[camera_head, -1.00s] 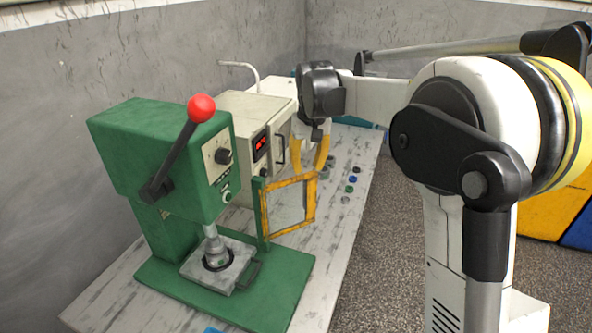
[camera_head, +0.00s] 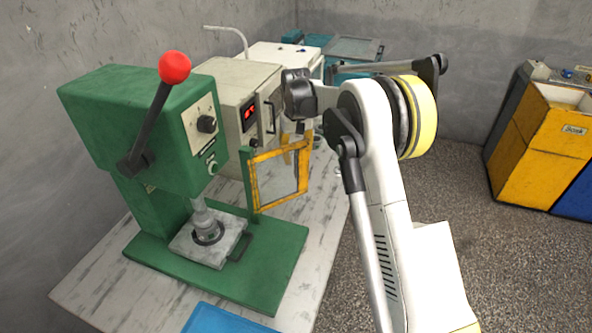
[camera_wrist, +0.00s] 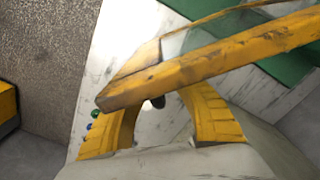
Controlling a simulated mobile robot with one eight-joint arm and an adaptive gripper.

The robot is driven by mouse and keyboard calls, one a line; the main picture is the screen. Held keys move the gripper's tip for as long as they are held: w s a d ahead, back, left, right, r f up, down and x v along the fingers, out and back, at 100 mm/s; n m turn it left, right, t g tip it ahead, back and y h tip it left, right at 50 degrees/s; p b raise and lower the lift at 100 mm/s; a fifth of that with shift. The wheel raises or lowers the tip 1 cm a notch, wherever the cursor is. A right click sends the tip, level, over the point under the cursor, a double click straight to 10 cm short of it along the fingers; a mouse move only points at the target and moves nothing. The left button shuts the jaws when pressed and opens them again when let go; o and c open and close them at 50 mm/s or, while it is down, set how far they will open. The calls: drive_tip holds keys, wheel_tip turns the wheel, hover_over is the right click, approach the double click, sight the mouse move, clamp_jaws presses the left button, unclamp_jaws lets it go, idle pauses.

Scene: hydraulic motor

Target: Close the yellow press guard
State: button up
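The yellow press guard (camera_head: 279,175) is a yellow frame with a clear pane. It hangs from a green post on the right side of the green press (camera_head: 150,125) and stands swung out, away from the press plate (camera_head: 208,240). My gripper (camera_head: 296,150) is behind the guard's upper right part in the head view, partly hidden by it. In the wrist view the guard's frame bar (camera_wrist: 215,62) crosses right at the fingertips. The yellow fingers of my gripper (camera_wrist: 160,103) are spread apart with a gap between them. I cannot tell whether they touch the bar.
The press has a lever with a red ball (camera_head: 174,67). A beige box with a red display (camera_head: 235,105) stands behind the guard. A blue tray (camera_head: 225,318) lies at the table's front. Small coloured parts (camera_wrist: 92,120) lie on the table.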

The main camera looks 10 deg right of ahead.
drive_tip(key=shift+f+b, duration=0.35)
drive_tip(key=shift+f, duration=1.6)
clamp_jaws()
